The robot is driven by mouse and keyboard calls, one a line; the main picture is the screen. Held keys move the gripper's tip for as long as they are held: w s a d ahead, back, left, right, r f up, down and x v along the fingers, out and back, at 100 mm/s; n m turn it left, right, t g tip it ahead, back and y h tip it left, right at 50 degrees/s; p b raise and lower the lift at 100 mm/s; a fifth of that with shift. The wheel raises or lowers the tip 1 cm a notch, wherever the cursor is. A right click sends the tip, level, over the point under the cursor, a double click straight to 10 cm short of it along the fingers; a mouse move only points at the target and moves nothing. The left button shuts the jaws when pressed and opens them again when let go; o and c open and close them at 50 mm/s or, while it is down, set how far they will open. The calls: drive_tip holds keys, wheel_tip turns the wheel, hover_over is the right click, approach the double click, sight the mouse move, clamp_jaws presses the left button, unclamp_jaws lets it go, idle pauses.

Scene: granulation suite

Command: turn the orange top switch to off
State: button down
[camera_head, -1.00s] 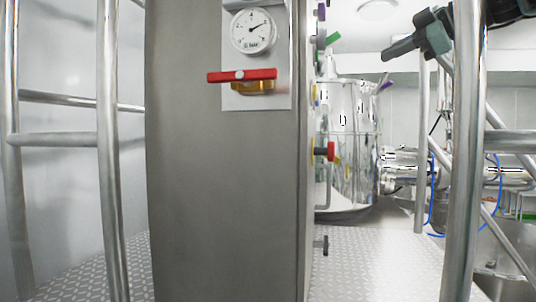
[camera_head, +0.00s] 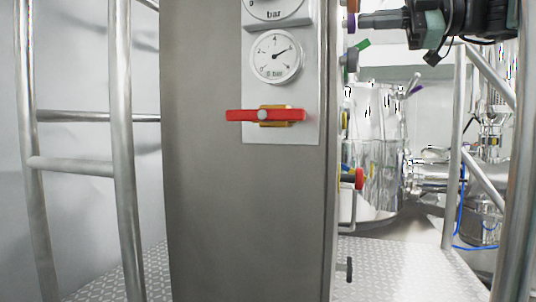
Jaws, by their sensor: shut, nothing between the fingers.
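The tall steel cabinet (camera_head: 245,200) stands in the middle, and its right side face is seen almost edge-on. A small orange piece (camera_head: 353,5) shows on that side at the top edge of the picture; it is cut off, so I cannot tell its setting or whether it is the orange top switch. A purple knob (camera_head: 350,23) sits just below it. My gripper (camera_head: 363,20) is shut and empty, coming from the right and pointing left. Its tip is at or very close to the purple knob; I cannot tell whether they touch.
Below on the same side are a green lever (camera_head: 362,45), a red knob (camera_head: 359,178) and a black handle (camera_head: 349,269). The cabinet front has a gauge (camera_head: 277,57) and a red lever (camera_head: 284,115). Steel rails (camera_head: 122,160) stand at left, with more at right.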

drive_tip(key=shift+w+a, duration=0.1)
drive_tip(key=shift+a, duration=0.4)
drive_tip(key=shift+a+r+b, duration=0.1)
drive_tip(key=shift+r+b, duration=0.15)
drive_tip(key=shift+b, duration=0.15)
idle(0.4)
drive_tip(key=shift+w+r+b, duration=0.3)
drive_tip(key=shift+r+b, duration=0.2)
drive_tip(key=shift+b, duration=1.15)
drive_tip(key=shift+w+d+r+b, duration=0.15)
drive_tip(key=shift+d+r+b, duration=0.05)
drive_tip(key=shift+r+b, duration=0.5)
drive_tip(key=shift+w+d, duration=0.1)
drive_tip(key=shift+w, duration=0.25)
drive_tip(key=b+v, duration=0.2)
drive_tip(key=v, duration=0.4)
drive_tip(key=shift+w+d, duration=0.1)
